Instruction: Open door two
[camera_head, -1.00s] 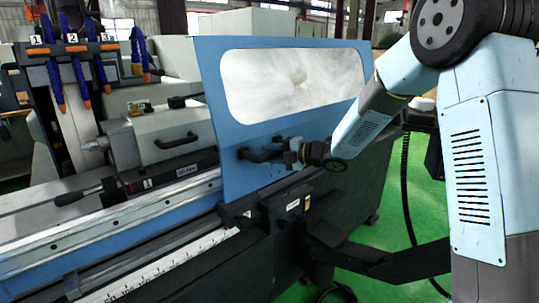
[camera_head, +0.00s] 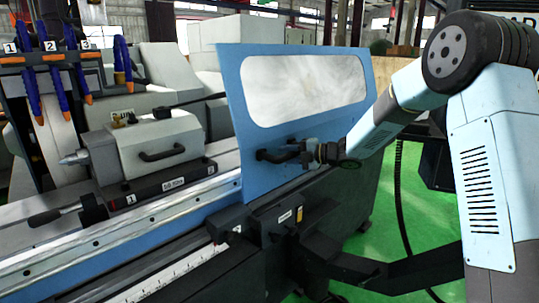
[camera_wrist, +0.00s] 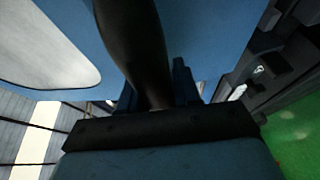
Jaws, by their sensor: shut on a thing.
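The blue sliding door (camera_head: 232,105) with a pale window (camera_head: 305,88) stands upright on the grinder's front rail in the head view. Its black handle (camera_head: 275,156) is on the lower part of the door. My gripper (camera_head: 305,152) reaches in from the right and is shut on this handle. In the wrist view the dark handle (camera_wrist: 135,45) runs down between my gripper's fingers (camera_wrist: 155,95), with the blue door panel (camera_wrist: 205,35) close behind it. No number for the door can be read on the panel itself.
A grey tailstock unit (camera_head: 150,145) with a black handle sits on the machine bed left of the door. Blue coolant hoses (camera_head: 75,75) numbered 1 to 3 hang at the left. A black bracket (camera_head: 340,262) juts out below the door.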

